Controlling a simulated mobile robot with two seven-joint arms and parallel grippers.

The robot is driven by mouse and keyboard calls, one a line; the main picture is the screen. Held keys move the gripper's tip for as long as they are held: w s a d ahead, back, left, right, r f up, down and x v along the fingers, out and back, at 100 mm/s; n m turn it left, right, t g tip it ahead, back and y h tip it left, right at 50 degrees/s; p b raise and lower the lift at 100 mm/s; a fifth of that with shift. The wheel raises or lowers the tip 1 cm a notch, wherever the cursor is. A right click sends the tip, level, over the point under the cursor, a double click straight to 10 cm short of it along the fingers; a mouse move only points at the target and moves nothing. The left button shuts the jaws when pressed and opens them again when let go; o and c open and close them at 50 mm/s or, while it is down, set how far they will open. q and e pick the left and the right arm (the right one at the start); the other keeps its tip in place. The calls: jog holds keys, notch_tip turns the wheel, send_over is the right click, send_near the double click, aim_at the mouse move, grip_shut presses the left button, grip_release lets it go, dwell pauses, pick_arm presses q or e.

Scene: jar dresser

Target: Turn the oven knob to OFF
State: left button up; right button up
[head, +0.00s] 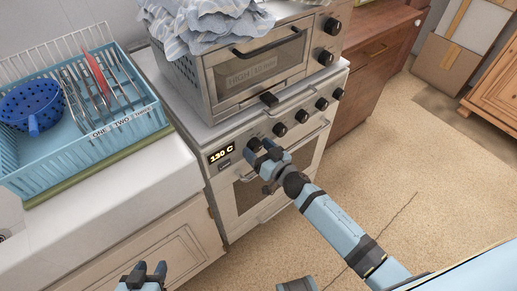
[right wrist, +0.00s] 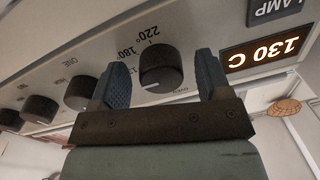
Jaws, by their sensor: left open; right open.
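The oven (head: 295,155) has a row of black knobs on its front panel and a lit display (head: 221,154) reading 130 C. My right gripper (head: 267,152) is at the leftmost knob (head: 254,144), partly covering it. In the right wrist view this dark round knob (right wrist: 160,65) sits between my two open fingers, with a gap at each side. Its pale mark is on the side toward my palm. Printed 180° and 220° show beside it; no OFF label is readable. My left gripper (head: 145,274) is open and empty, low at the front of the head view.
A toaster oven (head: 262,68) with a crumpled cloth (head: 210,22) on it stands on the stove. Other knobs (right wrist: 82,92) line the panel beside my right gripper. A blue dish rack (head: 25,160) sits on the left counter. The floor at right is open.

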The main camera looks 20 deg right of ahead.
jog(key=shift+c, duration=0.5)
jog(key=c, duration=0.8)
pick_arm(q)
jog(key=shift+d, duration=0.1)
pick_arm(e)
jog(key=shift+c, duration=0.2)
